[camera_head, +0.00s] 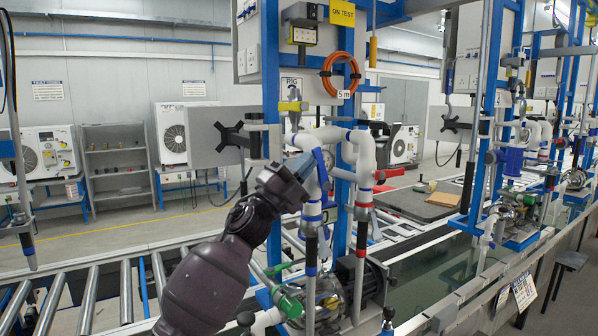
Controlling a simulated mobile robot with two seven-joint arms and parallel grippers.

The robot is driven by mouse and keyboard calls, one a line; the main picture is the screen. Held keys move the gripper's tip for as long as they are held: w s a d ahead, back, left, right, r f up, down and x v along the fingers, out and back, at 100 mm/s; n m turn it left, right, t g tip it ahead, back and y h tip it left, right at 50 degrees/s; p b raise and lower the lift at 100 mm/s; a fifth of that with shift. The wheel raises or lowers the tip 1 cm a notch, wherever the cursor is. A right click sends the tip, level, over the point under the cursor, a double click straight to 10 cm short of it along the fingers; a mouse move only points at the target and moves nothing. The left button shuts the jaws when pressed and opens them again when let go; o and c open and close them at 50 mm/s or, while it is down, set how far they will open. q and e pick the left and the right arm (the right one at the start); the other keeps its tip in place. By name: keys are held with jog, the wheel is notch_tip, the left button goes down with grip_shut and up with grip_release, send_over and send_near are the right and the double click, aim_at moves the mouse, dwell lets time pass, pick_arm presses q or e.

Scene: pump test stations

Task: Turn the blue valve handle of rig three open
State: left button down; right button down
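A blue valve handle (322,168) sticks up on the left pipe. My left gripper (304,168) reaches in from the lower left, its tip right beside the blue handle. The gripper body hides part of the pipe and valve. I cannot tell whether its fingers touch the handle or how far they are apart. A red handle (385,188) sits on the right pipe. My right gripper is not in view.
A pump (368,280) sits low on the rig below the pipes. A roller conveyor (125,290) runs along the lower left. A coiled orange hose (340,74) hangs above the pipes. Another similar rig (485,120) stands to the right. A grey screen (222,137) is left of the pipes.

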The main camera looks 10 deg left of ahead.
pick_arm(q)
jog(key=shift+x, duration=1.2)
jog(key=shift+w+d, duration=0.1)
jog(key=shift+w, duration=0.05)
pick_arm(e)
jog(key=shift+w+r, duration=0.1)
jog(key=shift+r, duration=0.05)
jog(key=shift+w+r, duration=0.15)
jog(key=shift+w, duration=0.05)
pick_arm(q)
jog(key=shift+r, duration=0.1)
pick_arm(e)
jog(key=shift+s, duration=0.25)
